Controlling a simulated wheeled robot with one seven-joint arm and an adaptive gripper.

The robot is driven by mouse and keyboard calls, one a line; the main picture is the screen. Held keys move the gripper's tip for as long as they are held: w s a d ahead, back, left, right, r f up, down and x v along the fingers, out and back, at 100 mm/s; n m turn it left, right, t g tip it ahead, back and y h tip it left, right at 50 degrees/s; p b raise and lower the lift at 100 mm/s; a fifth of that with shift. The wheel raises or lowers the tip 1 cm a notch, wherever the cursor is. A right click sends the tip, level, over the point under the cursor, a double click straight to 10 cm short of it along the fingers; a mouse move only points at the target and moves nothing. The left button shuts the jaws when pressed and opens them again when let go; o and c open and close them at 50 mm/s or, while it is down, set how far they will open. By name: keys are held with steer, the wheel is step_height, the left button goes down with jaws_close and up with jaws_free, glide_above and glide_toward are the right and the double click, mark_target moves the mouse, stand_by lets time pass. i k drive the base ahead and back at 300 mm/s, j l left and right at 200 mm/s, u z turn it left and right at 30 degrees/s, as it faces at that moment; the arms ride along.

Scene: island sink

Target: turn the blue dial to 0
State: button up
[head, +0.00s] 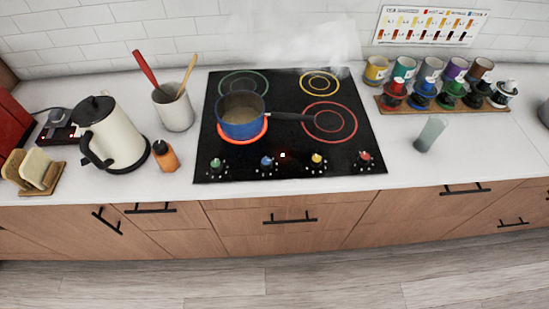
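The blue dial (267,162) is on the front strip of the black cooktop (290,90), second from the left in the row of dials. Which number it points to is too small to read. A green dial (216,164) is to its left; a yellow dial (317,159) and a red dial (364,157) are to its right. A blue pot (241,117) with a dark handle pointing right sits on the front left burner, which glows orange-red (236,138). My gripper is not in the head view.
A kettle (118,140), an orange bottle (165,156) and a utensil crock (175,110) stand left of the cooktop. A grey cup (429,135) and a wooden rack (440,105) with colored containers are to the right. Steam rises behind. The counter in front of the dials is clear.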

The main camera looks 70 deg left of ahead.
mark_target(266, 163)
steer(key=u, duration=2.25)
